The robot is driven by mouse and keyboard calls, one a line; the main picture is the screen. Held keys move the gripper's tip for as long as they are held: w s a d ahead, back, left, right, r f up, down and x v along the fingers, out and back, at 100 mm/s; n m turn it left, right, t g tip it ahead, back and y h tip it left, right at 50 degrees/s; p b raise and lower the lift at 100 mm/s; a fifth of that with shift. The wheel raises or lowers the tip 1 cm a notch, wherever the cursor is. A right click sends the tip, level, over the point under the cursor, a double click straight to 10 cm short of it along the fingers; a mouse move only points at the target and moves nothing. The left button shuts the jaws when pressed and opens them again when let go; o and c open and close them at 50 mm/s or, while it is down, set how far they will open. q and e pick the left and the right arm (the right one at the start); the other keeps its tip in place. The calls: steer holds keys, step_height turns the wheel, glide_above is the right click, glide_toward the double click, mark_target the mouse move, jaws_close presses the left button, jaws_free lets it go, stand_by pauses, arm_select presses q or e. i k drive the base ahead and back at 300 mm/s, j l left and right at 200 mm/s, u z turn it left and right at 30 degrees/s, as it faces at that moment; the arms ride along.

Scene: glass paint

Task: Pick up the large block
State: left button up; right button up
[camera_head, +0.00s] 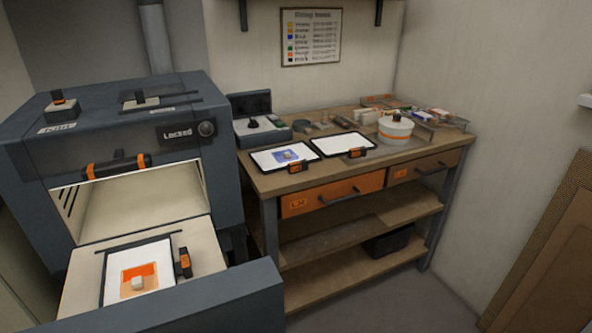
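A small pale block (137,283) sits on the orange square of a white sheet on a tray (110,277). The tray lies on the pale shelf or lowered door at the front of the dark kiln-like machine (120,150). I cannot tell whether this is the large block, as no other block is clear enough to compare. Neither of my grippers is in view.
A wooden workbench (290,183) on the right holds two trays with white sheets, a white round pot (395,132), a dark open box (250,108) and small items at the back. A dark panel (200,305) edges the front of the machine. Floor shows at lower right.

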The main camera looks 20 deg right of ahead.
mark_target(369, 117)
steer(key=z, duration=1.25)
steer(key=i+l, duration=0.25)
steer(key=l, duration=0.15)
steer(key=i+l, duration=0.45)
steer(key=l, duration=0.3)
steer(key=i+l, duration=0.25)
steer(key=l, duration=0.1)
